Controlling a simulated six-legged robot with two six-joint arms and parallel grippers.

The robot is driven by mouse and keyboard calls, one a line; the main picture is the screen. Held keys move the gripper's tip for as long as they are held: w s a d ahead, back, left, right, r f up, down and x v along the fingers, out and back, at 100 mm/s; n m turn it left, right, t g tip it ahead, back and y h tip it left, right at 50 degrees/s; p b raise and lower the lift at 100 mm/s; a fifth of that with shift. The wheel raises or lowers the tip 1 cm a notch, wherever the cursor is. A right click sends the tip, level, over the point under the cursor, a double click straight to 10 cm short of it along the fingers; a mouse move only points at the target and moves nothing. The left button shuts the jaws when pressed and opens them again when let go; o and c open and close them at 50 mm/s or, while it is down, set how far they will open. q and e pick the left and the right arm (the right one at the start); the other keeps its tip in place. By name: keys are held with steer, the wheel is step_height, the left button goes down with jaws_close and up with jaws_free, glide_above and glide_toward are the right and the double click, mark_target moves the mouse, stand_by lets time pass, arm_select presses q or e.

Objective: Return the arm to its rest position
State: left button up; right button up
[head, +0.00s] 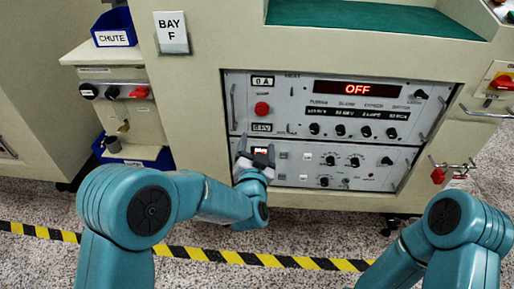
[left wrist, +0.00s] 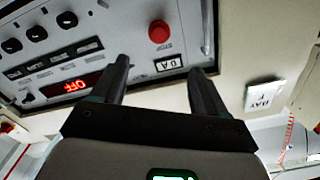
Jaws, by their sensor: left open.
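My left arm (head: 210,198) reaches from the lower left toward the machine's control panel. Its left gripper (head: 256,157) is in front of the lower panel's left part and hides some of it. In the left wrist view, the left gripper (left wrist: 160,68) has its two dark fingers apart with nothing between them. That view is turned over, with the red stop button (left wrist: 159,31) beyond the fingers. No contact with the panel can be made out. My right arm (head: 460,225) is bent at the lower right; its gripper is out of the picture.
The control panel (head: 335,133) has knobs, a red stop button (head: 262,108) and a display (head: 357,89) reading OFF. A blue CHUTE bin (head: 113,28) is at the upper left. A red tag (head: 438,176) hangs right. Striped tape (head: 205,254) crosses the open floor.

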arm_select(q)
steer(key=a+f+n+g+y, duration=0.1)
steer(key=a+f+g+y, duration=0.15)
steer(key=a+f, duration=0.7)
steer(key=s+a+f+n+g, duration=0.1)
steer(key=s+a+f+g, duration=0.15)
steer(key=f, duration=0.25)
steer(key=s+a+f+g, duration=0.1)
steer(key=s+a+f, duration=0.2)
steer(key=s+f, duration=0.15)
steer(key=s+f+n+g+h, duration=0.2)
steer(key=s+f+g+h, duration=0.15)
steer(key=s+f, duration=0.6)
steer(key=s+d+f+n+g+h, duration=0.1)
steer(key=s+d+g, duration=0.25)
steer(key=s, duration=0.45)
steer(key=s+d+f+n+g+h, duration=0.15)
steer(key=s+g, duration=0.25)
steer(key=s, duration=0.4)
step_height(320, 180, up, 31)
steer(key=s+d+n+p, duration=0.1)
steer(key=s+p, duration=0.1)
steer(key=p, duration=2.9)
steer(key=shift+d+g, duration=0.15)
steer(key=shift+g, duration=0.15)
